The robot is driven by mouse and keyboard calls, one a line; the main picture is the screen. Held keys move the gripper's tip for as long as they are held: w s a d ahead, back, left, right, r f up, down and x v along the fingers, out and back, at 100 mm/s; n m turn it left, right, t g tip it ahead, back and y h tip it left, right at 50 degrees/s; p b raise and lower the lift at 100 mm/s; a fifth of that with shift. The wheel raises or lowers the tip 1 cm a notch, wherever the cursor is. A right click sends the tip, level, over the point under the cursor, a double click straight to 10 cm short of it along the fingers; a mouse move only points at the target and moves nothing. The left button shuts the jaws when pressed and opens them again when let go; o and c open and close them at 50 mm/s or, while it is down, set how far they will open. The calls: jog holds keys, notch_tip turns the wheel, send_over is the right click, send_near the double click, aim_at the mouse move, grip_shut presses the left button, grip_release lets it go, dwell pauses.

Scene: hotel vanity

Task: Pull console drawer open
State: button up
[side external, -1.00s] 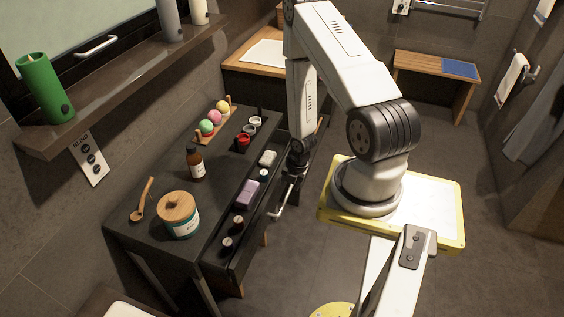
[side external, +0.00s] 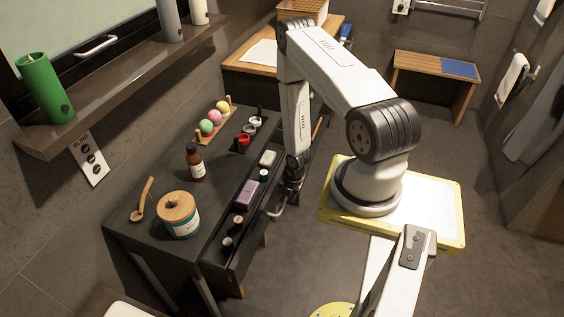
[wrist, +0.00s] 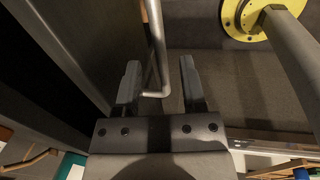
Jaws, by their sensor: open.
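The dark console (side external: 150,228) stands against the left wall. Its drawer (side external: 236,272) stands partly out and holds several small items, among them a purple block (side external: 249,194). The drawer's silver bar handle (side external: 277,213) is on the front, partly hidden by my gripper (side external: 287,206). In the wrist view my gripper (wrist: 160,78) is open, with a finger on each side of the handle's bent end (wrist: 157,75). The dark drawer front (wrist: 85,45) lies to the left there. I cannot tell whether either finger touches the bar.
On the console top are a wooden-lidded jar (side external: 178,216), a brown bottle (side external: 195,162), a wooden scoop (side external: 143,200) and a rack of coloured balls (side external: 211,120). A shelf (side external: 120,75) with candles overhangs the back. Open floor (side external: 300,262) lies right of the drawer.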

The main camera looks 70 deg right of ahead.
jog(key=shift+w+f, duration=0.1)
jog(key=shift+f, duration=0.6)
grip_shut()
dwell(1.1)
